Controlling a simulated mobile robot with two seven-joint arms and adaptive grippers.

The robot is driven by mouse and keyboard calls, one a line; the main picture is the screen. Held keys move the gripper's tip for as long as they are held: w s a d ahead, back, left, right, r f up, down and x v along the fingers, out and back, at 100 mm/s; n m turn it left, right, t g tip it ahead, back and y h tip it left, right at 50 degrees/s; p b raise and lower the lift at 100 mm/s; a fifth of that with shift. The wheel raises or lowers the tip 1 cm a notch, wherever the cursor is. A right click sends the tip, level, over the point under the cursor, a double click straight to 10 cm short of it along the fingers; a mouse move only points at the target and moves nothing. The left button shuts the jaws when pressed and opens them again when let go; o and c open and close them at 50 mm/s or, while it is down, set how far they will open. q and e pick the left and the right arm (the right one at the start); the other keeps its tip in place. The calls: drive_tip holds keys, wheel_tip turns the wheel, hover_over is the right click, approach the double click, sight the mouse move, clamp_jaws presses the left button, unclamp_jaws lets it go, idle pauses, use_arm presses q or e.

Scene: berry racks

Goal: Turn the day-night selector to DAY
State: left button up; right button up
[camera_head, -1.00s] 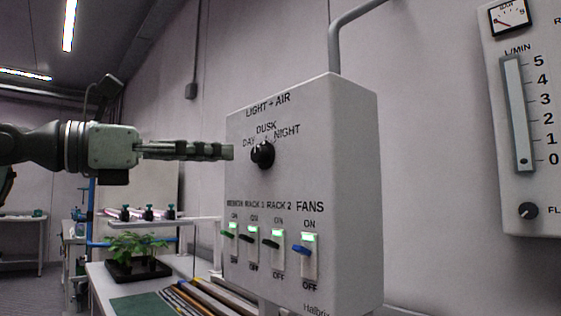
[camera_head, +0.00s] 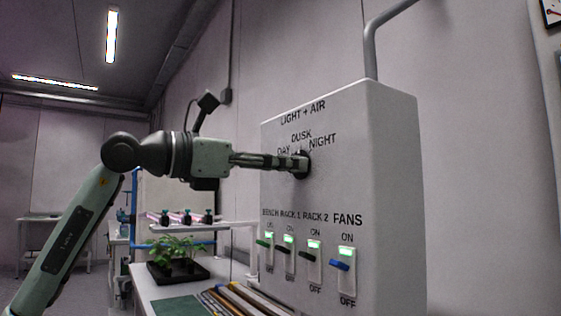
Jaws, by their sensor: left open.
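The day-night selector is a round black knob (camera_head: 305,164) on the upper front of the grey LIGHT + AIR box (camera_head: 392,190). The labels DAY, DUSK and NIGHT stand around its top. My left gripper (camera_head: 300,163) reaches in from the left, with its fingertips at the knob and covering much of it. The fingers are open; whether they touch the knob I cannot tell. The knob's pointer is mostly hidden, so its setting cannot be read. My right gripper is not in view.
Below the knob is a row of several lever switches (camera_head: 313,258), with green lights at ON. A conduit (camera_head: 370,50) rises from the box top. A bench with a plant tray (camera_head: 178,272) and a rack shelf (camera_head: 200,227) stand to the left.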

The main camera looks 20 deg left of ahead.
use_arm(q)
drive_tip(key=shift+c, duration=0.2)
clamp_jaws()
drive_tip(key=shift+n, duration=0.3)
drive_tip(key=shift+f+n, duration=0.1)
drive_tip(key=shift+n, duration=4.6)
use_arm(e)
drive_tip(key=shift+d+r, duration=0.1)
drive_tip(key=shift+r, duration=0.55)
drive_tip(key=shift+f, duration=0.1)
